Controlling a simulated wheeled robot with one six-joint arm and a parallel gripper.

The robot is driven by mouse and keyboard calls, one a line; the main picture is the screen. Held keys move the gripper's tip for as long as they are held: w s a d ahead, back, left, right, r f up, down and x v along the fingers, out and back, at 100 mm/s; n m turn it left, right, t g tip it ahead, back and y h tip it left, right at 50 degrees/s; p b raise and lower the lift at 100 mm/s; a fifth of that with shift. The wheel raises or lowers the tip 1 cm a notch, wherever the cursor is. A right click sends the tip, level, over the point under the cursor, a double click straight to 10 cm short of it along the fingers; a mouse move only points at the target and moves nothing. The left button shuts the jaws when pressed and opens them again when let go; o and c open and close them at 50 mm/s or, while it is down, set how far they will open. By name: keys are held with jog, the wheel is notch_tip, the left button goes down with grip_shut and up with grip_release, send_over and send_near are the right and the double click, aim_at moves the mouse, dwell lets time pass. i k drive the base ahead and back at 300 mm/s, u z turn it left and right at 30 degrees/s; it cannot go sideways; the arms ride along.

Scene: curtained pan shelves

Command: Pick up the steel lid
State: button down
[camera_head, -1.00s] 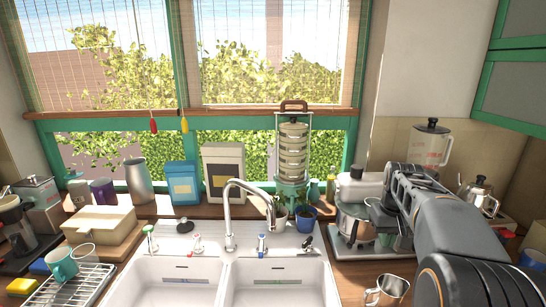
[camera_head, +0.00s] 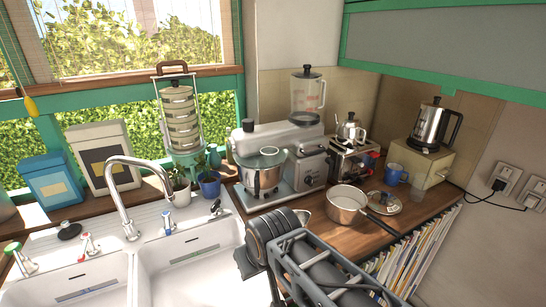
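The steel lid (camera_head: 384,202) lies on the wooden counter right of the sink. It is round and shiny, with a dark knob on top. It sits just right of the steel saucepan (camera_head: 347,204), and the pan's dark handle passes close in front of it. My arm (camera_head: 335,278) reaches in from the bottom edge, left of and nearer than the lid, with a clear gap between them. The fingers of my gripper cannot be made out behind and among the dark arm parts. Nothing is seen held.
A stand mixer (camera_head: 283,150) with a steel bowl, a toaster (camera_head: 352,160) and a blue mug (camera_head: 393,174) stand behind the pan. A kettle (camera_head: 433,125) stands on a box at right. Upright magazines (camera_head: 415,250) line the counter's front. The double sink (camera_head: 190,255) is at left.

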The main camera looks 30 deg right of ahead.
aim_at(381, 202)
jog(key=z, duration=0.4)
jog(key=k, duration=0.9)
jog(key=z, duration=0.9)
jog(key=i, duration=0.65)
jog(key=z, duration=0.3)
